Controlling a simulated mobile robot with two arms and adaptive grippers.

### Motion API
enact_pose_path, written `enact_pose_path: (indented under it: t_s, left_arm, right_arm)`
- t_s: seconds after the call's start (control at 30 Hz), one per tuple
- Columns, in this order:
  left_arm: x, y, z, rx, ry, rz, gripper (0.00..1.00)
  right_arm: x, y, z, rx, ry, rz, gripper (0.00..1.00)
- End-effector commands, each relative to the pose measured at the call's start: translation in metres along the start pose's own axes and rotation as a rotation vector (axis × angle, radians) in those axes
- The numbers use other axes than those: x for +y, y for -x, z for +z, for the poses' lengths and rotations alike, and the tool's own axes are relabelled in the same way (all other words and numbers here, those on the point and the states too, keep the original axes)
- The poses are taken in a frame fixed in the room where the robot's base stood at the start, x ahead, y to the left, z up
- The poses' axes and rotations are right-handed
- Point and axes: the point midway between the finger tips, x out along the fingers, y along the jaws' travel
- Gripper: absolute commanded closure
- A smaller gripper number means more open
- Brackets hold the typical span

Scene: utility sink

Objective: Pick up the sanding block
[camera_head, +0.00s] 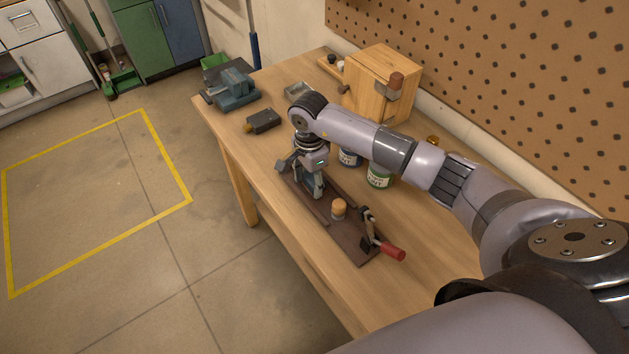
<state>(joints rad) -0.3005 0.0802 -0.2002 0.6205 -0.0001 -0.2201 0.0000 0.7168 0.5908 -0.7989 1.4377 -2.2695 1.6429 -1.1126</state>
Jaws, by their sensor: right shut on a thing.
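My right gripper (314,187) points down over the far part of a dark brown wooden board (357,249) on the workbench. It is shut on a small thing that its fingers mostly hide. I cannot tell from this view whether that thing is the sanding block, or whether it touches the board. A short, light wooden cylinder (339,208) stands on the board, nearer than the gripper and apart from it. I cannot make out a sanding block for sure elsewhere. My left gripper is not in view.
A red-handled clamp (385,249) is at the board's near end. Cans (379,177) stand right of the gripper, partly behind my arm. A wooden box (382,85), a dark block (262,121) and a blue-grey vise (234,90) are farther back.

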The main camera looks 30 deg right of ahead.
Motion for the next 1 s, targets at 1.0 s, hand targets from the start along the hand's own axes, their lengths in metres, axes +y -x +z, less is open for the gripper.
enact_pose_path:
  t_s: [1.0]
  left_arm:
    - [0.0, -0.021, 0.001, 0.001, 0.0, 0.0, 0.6]
  right_arm:
    - [-0.003, 0.07, -0.001, 0.001, 0.001, -0.01, 0.8]
